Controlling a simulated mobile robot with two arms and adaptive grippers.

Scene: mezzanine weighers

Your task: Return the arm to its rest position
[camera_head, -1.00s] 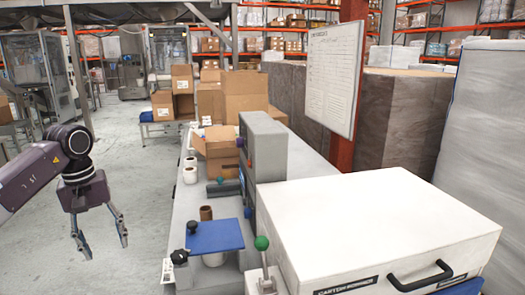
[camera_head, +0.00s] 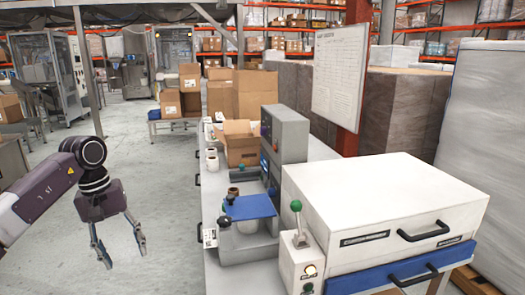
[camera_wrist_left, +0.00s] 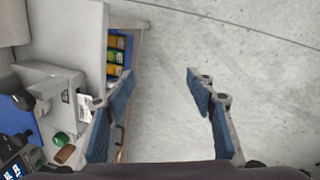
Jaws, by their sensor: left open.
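My left gripper (camera_head: 122,252) hangs at the left of the head view, fingers pointing down, with bare floor behind it. It is open and empty, well to the left of the bench. In the left wrist view its two blue-padded fingers (camera_wrist_left: 165,115) are spread apart with only concrete floor between them. My right gripper is in neither view.
A grey bench holds a white box-shaped machine (camera_head: 390,205) with black handles, a blue plate (camera_head: 249,207) and open cardboard boxes (camera_head: 240,148). A whiteboard (camera_head: 340,75) stands behind on a red post. The floor (camera_head: 165,180) left of the bench is clear.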

